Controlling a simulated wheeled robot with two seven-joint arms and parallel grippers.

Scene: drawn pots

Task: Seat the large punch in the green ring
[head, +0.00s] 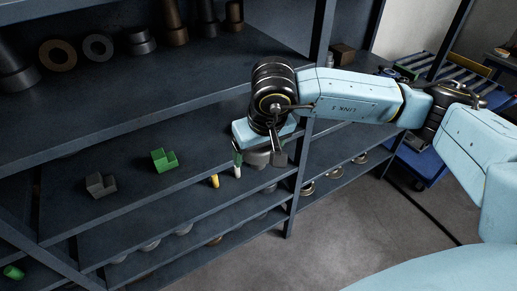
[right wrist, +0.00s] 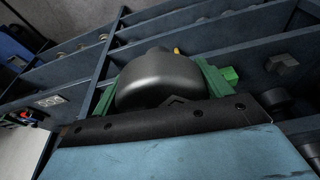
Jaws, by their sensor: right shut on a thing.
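My right gripper (head: 259,158) comes in from the right over the front of the middle shelf. It is shut on a dark grey domed piece (head: 257,158), which looks like the large punch. In the right wrist view the domed piece (right wrist: 160,82) fills the middle, with a small neck at its far side. Green finger-like parts flank it on both sides. I cannot make out a green ring for certain. A green stepped block (head: 164,161) sits on the middle shelf, left of the gripper. My left gripper is not in view.
A grey stepped block (head: 100,186), a yellow peg (head: 214,181) and a white peg (head: 237,171) stand on the middle shelf. A brown ring (head: 58,55) and a grey ring (head: 98,47) are on the upper shelf. A green cylinder (head: 13,272) lies low at the left.

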